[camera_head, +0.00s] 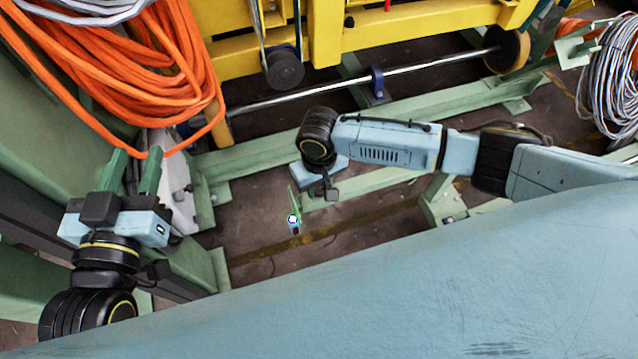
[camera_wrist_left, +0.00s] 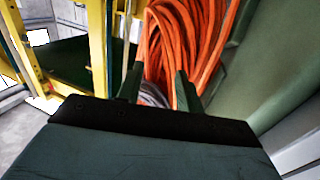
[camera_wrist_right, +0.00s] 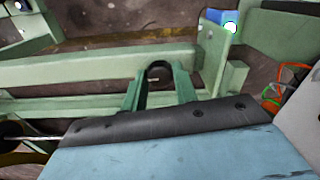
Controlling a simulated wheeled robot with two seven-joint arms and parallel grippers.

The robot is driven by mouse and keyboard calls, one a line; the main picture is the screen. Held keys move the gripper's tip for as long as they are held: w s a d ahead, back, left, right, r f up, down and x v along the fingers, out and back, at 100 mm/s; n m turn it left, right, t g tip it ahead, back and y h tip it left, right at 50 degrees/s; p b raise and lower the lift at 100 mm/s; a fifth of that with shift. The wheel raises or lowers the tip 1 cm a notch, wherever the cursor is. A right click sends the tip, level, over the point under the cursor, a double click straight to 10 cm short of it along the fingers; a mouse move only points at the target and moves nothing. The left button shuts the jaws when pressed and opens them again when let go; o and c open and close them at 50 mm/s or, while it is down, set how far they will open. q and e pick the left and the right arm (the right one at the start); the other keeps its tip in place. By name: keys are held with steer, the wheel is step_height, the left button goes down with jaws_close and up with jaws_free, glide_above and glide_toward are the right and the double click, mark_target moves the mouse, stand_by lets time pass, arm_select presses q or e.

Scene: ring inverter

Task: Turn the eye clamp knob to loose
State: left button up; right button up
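I cannot pick out the eye clamp knob with certainty. A dark rounded piece (camera_wrist_right: 158,70) shows between the fingertips in the right wrist view; what it is and whether the fingers touch it is unclear. My right gripper (camera_wrist_right: 158,90) has its green fingers apart; in the head view its fingers are mostly hidden below the wrist. My left gripper (camera_head: 132,168) is open, its two green fingers pointing up beside the hanging orange cables. It is also open and empty in the left wrist view (camera_wrist_left: 156,88), with the orange cables beyond.
Orange cables (camera_head: 130,55) hang at upper left. A yellow frame (camera_head: 400,30) spans the back, with a steel rod (camera_head: 430,66) and blue bracket (camera_head: 377,82) below. Green beams (camera_head: 420,120) cross the floor area. A small blue item with a white spot (camera_head: 293,222) is near the centre.

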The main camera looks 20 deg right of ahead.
steer(key=c, duration=0.3)
